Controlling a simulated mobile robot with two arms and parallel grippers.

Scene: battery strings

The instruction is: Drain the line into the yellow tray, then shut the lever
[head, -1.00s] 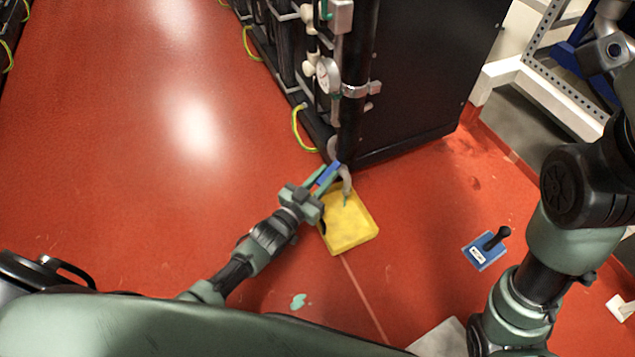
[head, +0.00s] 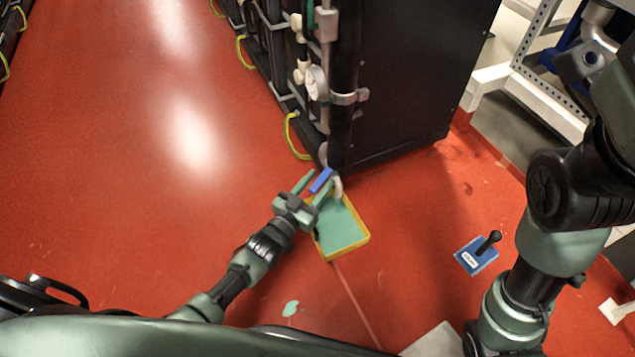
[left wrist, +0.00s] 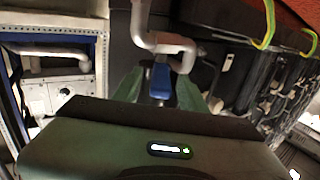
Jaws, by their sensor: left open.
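The yellow tray (head: 348,248) lies on the red floor below the drain pipe (head: 337,187), and teal liquid covers its bottom. The blue lever (head: 320,181) is at the pipe's low end; it also shows in the left wrist view (left wrist: 160,80) below the bent grey pipe (left wrist: 160,42). My left gripper (head: 313,187) is open, with one finger on each side of the lever; the left wrist view shows the lever between the fingers. Whether liquid is still running from the spout I cannot tell. My right arm is at the right; its gripper is out of view.
A black battery cabinet (head: 415,90) stands behind the pipe, with a gauge (head: 316,83) on the piping. A blue plate with a black handle (head: 477,255) lies on the floor at right. A teal puddle (head: 290,308) is in front. Open floor lies to the left.

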